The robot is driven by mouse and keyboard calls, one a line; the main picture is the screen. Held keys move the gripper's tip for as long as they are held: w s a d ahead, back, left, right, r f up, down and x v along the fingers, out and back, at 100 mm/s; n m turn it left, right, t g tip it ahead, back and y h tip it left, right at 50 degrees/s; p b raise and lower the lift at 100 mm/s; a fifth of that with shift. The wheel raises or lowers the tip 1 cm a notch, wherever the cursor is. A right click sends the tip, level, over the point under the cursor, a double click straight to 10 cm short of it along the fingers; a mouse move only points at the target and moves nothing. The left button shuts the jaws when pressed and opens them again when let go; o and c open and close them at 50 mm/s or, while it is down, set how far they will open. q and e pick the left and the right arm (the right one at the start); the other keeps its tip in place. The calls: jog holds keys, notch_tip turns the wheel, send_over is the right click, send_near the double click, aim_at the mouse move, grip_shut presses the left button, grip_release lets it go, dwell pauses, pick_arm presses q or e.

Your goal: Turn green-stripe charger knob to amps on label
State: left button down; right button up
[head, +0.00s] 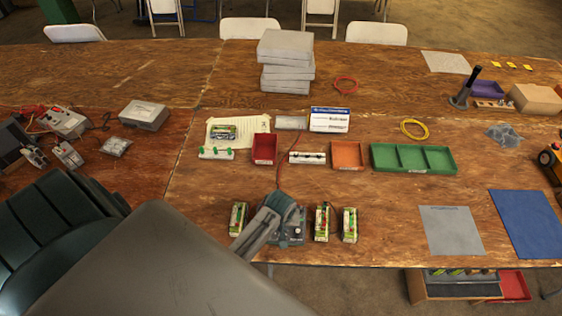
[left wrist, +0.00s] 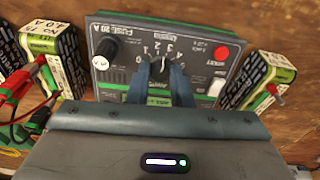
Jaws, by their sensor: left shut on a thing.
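The charger (head: 289,232) sits near the table's front edge, partly hidden under my left gripper (head: 284,208). In the left wrist view the charger panel (left wrist: 125,32) shows green trim, a numbered dial and a red START button (left wrist: 221,53). My left gripper (left wrist: 160,80) is shut on the dark dial knob (left wrist: 160,66), one finger on each side. A light pointer mark shows on the knob, but its exact setting is hard to read. A battery box at the left (left wrist: 44,42) carries a label that seems to read "No 15, 4.0 A". My right gripper is not in view.
Another battery box (left wrist: 268,72) stands right of the charger. The head view shows boxes at its left (head: 238,218) and right (head: 322,222), (head: 349,225). Red and green leads (left wrist: 38,75) run at the left. A grey mat (head: 452,230) lies farther right.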

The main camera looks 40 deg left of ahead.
pick_arm(q)
jog(key=m, duration=0.6)
jog(key=shift+m, duration=0.4)
dwell(0.4)
jog(key=c, duration=1.3)
grip_release()
notch_tip(320, 180, up, 11)
jog(key=s+d+b, duration=0.1)
jog(key=b, duration=0.1)
jog(key=shift+s+f+b, duration=0.15)
jog(key=shift+s+b, duration=0.15)
